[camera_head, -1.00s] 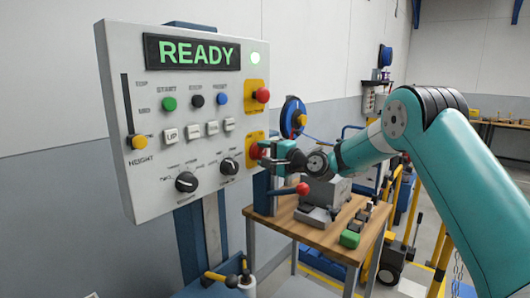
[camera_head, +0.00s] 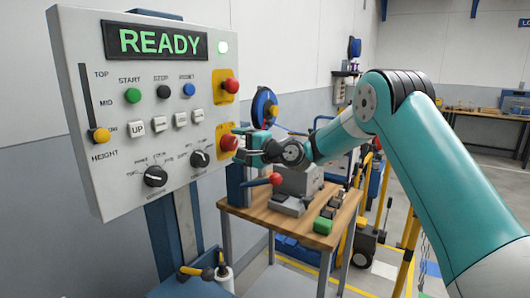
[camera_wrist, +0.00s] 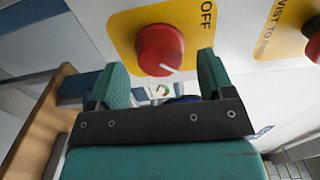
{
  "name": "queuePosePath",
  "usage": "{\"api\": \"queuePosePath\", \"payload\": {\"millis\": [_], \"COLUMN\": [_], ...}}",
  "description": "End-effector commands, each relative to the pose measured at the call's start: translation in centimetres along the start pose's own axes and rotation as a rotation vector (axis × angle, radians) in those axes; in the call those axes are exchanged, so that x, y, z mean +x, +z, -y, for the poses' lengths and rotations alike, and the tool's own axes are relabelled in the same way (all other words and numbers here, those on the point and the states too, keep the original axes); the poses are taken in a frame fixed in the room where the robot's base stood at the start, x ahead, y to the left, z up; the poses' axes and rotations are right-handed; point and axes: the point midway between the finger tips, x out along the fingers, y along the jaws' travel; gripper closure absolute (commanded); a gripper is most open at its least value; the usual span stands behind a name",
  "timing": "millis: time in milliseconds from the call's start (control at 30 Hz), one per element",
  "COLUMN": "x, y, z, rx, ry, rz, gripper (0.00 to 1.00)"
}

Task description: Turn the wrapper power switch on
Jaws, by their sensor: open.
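The wrapper power switch is a red rotary knob (camera_head: 229,142) on a yellow plate at the lower right of the grey control panel (camera_head: 110,190). In the wrist view the knob (camera_wrist: 158,48) has a white pointer line, and "OFF" is printed beside it. My gripper (camera_head: 243,143) is open at the knob. In the wrist view its two teal fingers (camera_wrist: 160,78) stand one on each side of the knob's near end. I cannot tell whether they touch it. The panel display (camera_head: 157,41) reads "READY" in green.
Another red knob (camera_head: 231,86) on a yellow plate sits above the switch; its plate shows "TWIST TO" in the wrist view. Buttons and black dials (camera_head: 155,176) lie to the left. A wooden bench (camera_head: 257,216) with a red-knobbed lever (camera_head: 275,180) stands below my gripper.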

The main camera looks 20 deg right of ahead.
Motion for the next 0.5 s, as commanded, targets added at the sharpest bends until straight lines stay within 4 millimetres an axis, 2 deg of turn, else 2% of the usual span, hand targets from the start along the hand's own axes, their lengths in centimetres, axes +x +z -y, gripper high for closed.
{"api": "queuePosePath", "payload": {"millis": [500], "x": [-12.5], "y": [-0.2], "z": [-0.4], "rx": [0.002], "ry": [0.001], "rz": [-0.007], "gripper": [0.26]}}
